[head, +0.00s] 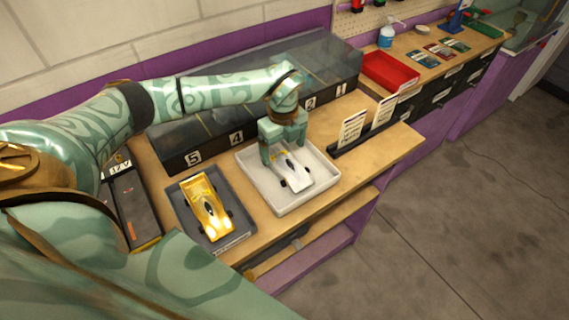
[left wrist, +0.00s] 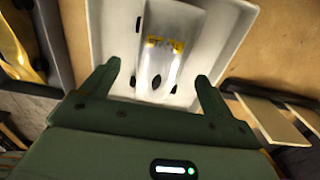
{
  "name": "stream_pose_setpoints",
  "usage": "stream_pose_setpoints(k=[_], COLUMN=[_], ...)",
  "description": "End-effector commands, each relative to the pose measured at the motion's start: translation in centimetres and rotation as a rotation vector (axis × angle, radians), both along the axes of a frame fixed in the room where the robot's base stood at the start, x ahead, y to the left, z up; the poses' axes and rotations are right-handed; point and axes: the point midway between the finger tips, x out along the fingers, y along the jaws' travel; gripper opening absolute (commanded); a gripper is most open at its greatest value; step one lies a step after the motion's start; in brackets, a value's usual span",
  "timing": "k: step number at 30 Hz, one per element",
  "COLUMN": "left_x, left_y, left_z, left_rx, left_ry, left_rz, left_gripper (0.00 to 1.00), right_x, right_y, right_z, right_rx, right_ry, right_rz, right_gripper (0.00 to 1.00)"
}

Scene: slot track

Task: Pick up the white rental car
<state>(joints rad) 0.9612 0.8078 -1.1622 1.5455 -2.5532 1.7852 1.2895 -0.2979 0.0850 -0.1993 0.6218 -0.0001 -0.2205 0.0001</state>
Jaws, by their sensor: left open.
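The white rental car (head: 291,172) sits in a white tray (head: 262,197) on the wooden bench. In the left wrist view the white car (left wrist: 172,38) has a yellow marking and dark wheels, and the tray (left wrist: 232,30) surrounds it. My left gripper (head: 281,157) is over the rear part of the car. In the left wrist view my left gripper (left wrist: 157,82) is open, with one finger on each side of the car's near end. I cannot tell whether the fingers touch it. My right gripper is not in view.
A yellow car (head: 207,207) lies in a grey tray (head: 243,232) left of the white tray. A numbered, clear-topped case (head: 195,155) stands behind. Two cards in a black holder (head: 352,130) stand to the right. A red bin (head: 390,71) is farther back.

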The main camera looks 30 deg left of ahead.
Motion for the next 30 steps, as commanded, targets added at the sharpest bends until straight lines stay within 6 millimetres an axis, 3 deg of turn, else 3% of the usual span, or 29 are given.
stream_pose_setpoints(k=[9,16,17,22,30], left_x=[-0.1,0.0,0.0,0.0,0.0], left_y=[-0.4,-0.3,-0.3,-0.3,-0.3], left_z=[-4.6,-4.9,-4.9,-4.9,-4.8], left_rx=[0.000,0.000,0.000,0.000,0.000], left_ry=[0.003,0.000,0.000,0.001,0.000], left_rz=[0.001,0.000,0.000,0.000,0.000], left_gripper=[0.87,0.87,0.82,0.34,0.34], right_x=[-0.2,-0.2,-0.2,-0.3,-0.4], right_y=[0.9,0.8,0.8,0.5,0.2], right_z=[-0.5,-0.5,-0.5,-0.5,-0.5], right_rx=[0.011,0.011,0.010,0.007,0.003], right_ry=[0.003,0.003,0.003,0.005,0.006], right_rz=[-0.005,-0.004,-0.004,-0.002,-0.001], right_gripper=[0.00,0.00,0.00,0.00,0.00])
